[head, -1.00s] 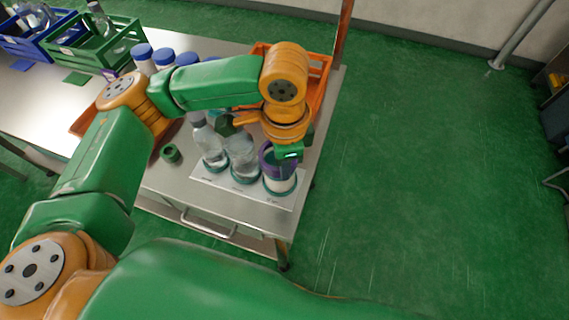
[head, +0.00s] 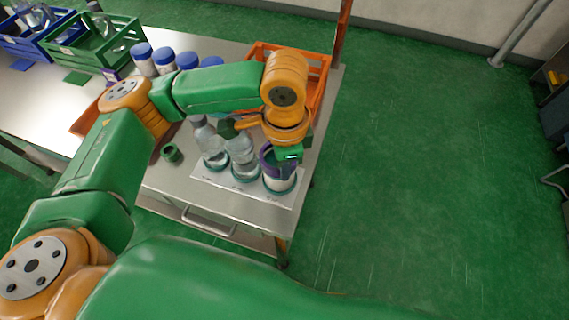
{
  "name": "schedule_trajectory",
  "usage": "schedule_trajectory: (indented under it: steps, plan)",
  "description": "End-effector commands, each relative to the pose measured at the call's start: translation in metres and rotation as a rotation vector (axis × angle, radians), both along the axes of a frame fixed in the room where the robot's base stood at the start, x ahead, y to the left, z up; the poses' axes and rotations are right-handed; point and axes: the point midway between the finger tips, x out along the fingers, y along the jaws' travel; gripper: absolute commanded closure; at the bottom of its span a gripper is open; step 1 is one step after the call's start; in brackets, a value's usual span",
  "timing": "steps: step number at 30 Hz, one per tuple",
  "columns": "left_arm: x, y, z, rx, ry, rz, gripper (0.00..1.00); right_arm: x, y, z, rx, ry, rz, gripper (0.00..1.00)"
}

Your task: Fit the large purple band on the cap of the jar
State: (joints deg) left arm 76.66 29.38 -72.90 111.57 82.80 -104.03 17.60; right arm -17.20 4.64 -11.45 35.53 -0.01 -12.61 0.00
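The large purple band (head: 268,164) is at the top of the white jar (head: 279,184), the rightmost vessel on the white sheet. My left gripper (head: 289,154) comes down from above at the band's right side, its green fingers shut on the band's rim. The band looks to be around the jar's top. The gripper and wrist partly hide it, so I cannot tell how far down it sits or whether it is level. My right gripper is not in view.
Two clear bottles (head: 241,158) stand left of the jar on the sheet (head: 232,188). A small green ring (head: 171,153) lies further left on the table. Behind are several blue-capped jars (head: 187,60) and an orange crate (head: 318,68). The table's right edge is close to the jar.

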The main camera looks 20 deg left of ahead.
Motion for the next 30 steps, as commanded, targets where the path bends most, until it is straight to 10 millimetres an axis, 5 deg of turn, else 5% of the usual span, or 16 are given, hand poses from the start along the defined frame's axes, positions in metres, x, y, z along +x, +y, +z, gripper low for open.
schedule_trajectory:
  steps: [2,6,21,25,30]
  plan:
    - [-0.0001,0.0001,-0.0044,0.000,0.001,0.000,1.00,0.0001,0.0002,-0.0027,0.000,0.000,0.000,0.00]
    - [0.0000,0.0001,-0.0032,0.000,0.000,0.000,0.66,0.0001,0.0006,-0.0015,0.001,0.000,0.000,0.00]
    - [0.0000,0.0001,-0.0031,0.000,0.000,0.000,0.66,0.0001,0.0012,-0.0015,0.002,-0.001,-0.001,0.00]
    - [0.0000,0.0001,-0.0030,0.000,0.000,0.000,0.36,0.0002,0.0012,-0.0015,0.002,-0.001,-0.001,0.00]
    - [0.0000,0.0001,-0.0030,0.000,0.000,0.000,0.36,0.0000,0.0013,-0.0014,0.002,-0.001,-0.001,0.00]
